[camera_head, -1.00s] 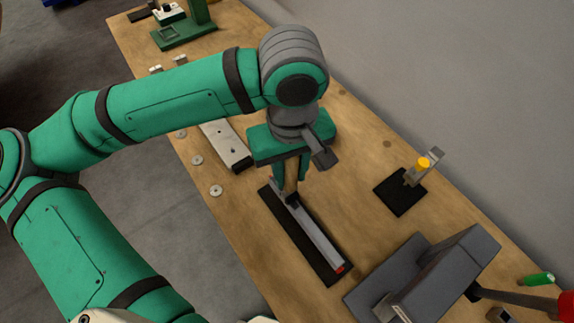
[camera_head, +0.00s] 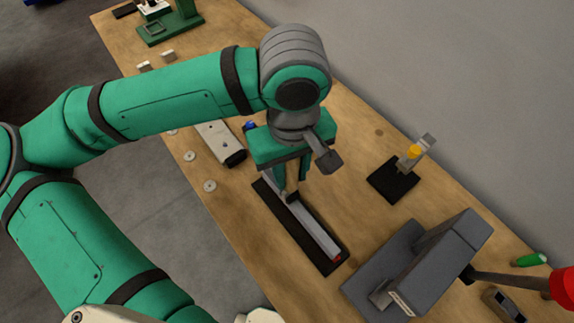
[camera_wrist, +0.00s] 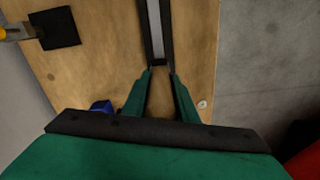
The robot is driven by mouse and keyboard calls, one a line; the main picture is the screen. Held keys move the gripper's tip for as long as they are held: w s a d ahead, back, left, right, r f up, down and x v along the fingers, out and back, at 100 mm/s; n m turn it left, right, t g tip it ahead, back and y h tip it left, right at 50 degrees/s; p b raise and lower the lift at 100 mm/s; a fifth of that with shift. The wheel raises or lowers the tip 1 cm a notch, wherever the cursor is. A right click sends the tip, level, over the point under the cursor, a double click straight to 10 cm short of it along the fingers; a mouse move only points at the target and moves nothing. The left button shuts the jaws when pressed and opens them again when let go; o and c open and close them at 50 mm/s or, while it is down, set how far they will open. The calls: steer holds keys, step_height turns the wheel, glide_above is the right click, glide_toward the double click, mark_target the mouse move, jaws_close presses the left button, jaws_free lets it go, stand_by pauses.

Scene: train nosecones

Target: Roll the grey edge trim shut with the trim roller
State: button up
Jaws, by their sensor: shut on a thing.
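The grey edge trim (camera_head: 317,231) is a long strip on a black base (camera_head: 327,266), with a red mark (camera_head: 337,258) at its near end. My gripper (camera_head: 292,180) is shut on the trim roller (camera_head: 292,171), whose tan handle shows between the fingers. The roller's dark lower end is over the strip, apparently touching it. The fingers hide part of the roller and the strip's far part. In the wrist view the strip (camera_wrist: 157,38) runs up from between my fingertips (camera_wrist: 161,71); the roller cannot be made out there.
A black-based stand with a yellow knob (camera_head: 413,152) is to the right. A large dark grey fixture (camera_head: 430,262) is at the near right. A pale bar (camera_head: 218,140) and washers lie left. A blue object (camera_head: 250,126) sits behind the gripper. Bare bench lies right of the strip.

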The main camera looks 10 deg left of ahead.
steer(key=shift+s+d, duration=0.2)
steer(key=shift+d, duration=0.05)
stand_by(0.3)
steer(key=shift+s+d, duration=0.9)
steer(key=shift+d, duration=0.2)
steer(key=shift+r, duration=2.5)
